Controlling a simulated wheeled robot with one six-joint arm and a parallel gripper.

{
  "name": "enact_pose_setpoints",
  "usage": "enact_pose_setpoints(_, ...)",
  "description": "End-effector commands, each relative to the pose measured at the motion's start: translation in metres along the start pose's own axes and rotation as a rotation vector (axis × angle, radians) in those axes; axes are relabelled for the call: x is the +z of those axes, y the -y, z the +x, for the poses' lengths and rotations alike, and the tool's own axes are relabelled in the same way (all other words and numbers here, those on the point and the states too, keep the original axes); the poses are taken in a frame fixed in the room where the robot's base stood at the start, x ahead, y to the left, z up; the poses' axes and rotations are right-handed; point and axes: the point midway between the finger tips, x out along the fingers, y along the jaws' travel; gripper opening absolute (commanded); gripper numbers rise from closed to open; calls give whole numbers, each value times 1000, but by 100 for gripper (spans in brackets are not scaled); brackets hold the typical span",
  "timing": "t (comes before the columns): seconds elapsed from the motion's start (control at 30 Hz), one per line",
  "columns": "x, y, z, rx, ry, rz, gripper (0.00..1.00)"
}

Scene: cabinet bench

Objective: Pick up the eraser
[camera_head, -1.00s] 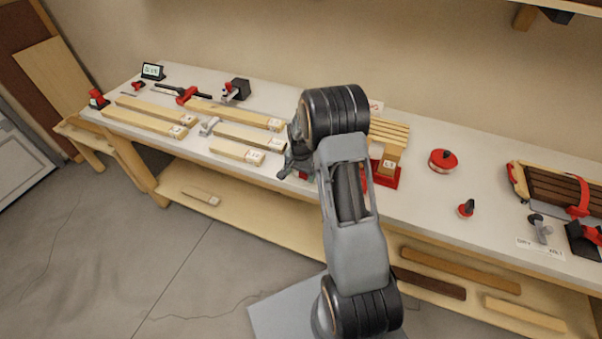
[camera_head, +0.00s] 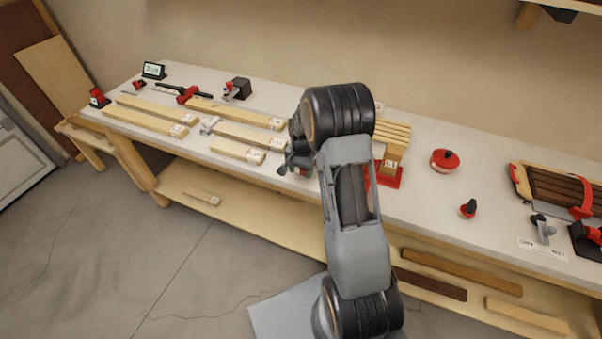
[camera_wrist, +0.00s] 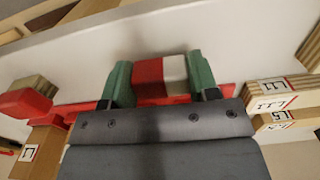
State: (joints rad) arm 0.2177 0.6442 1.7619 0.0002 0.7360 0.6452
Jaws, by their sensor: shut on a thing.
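The eraser (camera_wrist: 152,72), a red and white block, sits between the two green fingertips of my gripper (camera_wrist: 160,80) in the wrist view. My gripper is shut on it, with a finger against each end. The white bench top shows around it; I cannot tell whether the eraser still touches the bench. In the head view my arm hides the eraser, and my gripper (camera_head: 298,162) shows only in part, low over the front of the bench.
Labelled wooden bars (camera_head: 238,151) lie to the left of my gripper. A red stand with stacked wood strips (camera_head: 390,132) is just right of my arm. A red round tin (camera_head: 445,160) and a small red knobbed piece (camera_head: 467,209) stand farther right, with clear bench around them.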

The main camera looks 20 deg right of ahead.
Motion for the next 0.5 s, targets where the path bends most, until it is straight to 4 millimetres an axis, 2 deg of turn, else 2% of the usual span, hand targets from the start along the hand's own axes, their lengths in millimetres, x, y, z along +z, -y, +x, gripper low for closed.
enact_pose_setpoints(0.1, 1, -3, -20, -4, -5, 1, 31)
enact_pose_setpoints(0.37, 22, -44, -74, -4, -6, 3, 31)
enact_pose_setpoints(0.5, 37, -71, -87, -2, -3, 4, 31)
